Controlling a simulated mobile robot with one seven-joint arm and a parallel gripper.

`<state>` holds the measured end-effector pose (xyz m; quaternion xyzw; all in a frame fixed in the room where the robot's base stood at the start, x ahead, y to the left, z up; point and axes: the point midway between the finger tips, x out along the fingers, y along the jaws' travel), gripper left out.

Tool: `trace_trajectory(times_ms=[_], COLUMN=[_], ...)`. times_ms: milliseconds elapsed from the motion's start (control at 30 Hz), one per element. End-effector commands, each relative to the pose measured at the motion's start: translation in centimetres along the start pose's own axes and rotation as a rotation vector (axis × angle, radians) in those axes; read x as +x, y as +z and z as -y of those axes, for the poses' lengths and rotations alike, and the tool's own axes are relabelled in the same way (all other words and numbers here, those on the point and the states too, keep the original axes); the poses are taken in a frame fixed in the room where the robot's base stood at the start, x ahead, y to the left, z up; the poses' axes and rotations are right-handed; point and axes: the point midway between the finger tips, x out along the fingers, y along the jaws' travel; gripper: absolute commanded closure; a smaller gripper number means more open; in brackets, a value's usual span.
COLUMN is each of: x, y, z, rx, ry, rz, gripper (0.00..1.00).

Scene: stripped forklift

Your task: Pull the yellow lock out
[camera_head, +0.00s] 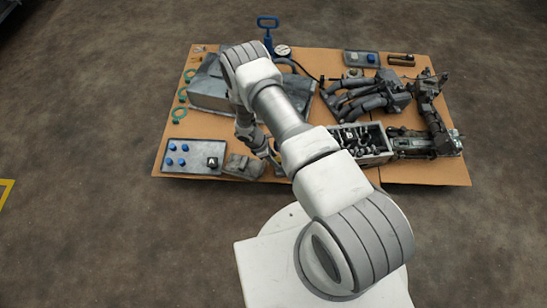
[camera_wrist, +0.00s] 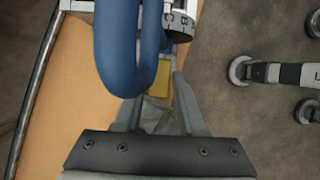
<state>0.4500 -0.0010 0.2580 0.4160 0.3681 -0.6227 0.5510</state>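A small yellow block (camera_wrist: 161,80), which I take for the yellow lock, shows in the wrist view, partly covered by a blue looped handle (camera_wrist: 117,60). My gripper (camera_wrist: 158,92) is open, with one finger on either side of the yellow block. I cannot tell whether either finger touches it. The left fingertip is partly hidden by the blue loop. In the head view my arm covers the middle of the board, and I cannot make out the yellow lock there.
In the head view, a brown board (camera_head: 345,170) on the floor holds a blue-handled pump (camera_head: 267,24), a gauge (camera_head: 283,51), a grey tray (camera_head: 194,157) and dark machine parts (camera_head: 372,98). Open floor surrounds the board.

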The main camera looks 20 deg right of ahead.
Motion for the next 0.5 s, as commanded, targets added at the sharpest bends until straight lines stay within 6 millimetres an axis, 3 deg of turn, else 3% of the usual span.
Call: trace_trajectory(times_ms=[33,200,500], x=[-0.01,-0.02,-0.03], y=[-0.01,-0.01,-0.02], z=[0.0,0.0,0.0], rx=[0.0,0.0,0.0], ry=[0.0,0.0,0.0], rz=[0.0,0.0,0.0], gripper=[0.72,1.0,1.0])
